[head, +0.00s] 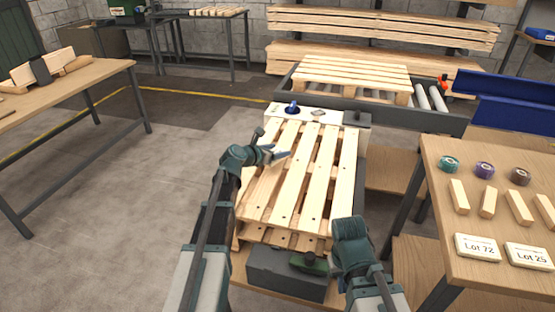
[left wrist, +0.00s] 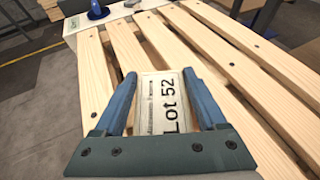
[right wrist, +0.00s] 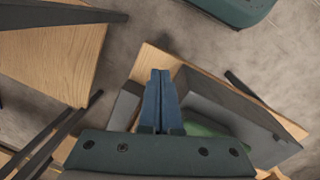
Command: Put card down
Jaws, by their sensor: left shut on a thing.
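A white card reading "Lot 52" (left wrist: 168,105) sits between the blue fingers of my left gripper (left wrist: 165,90), which is shut on it. In the head view my left gripper (head: 280,155) is over the left part of the wooden pallet (head: 307,170). I cannot tell whether the card touches the slats. My right gripper (right wrist: 158,90) is shut and empty, with its fingers together above the floor and a grey box. In the head view the right gripper's fingers are hidden behind its own arm, near the pallet's front right corner.
A white board (head: 325,115) at the pallet's far end holds a blue object (head: 291,107). A right table (head: 470,220) carries tape rolls, wooden blocks and cards "Lot 72" (head: 477,247) and "Lot 25" (head: 528,256). A grey box (head: 285,275) stands below the pallet's near end.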

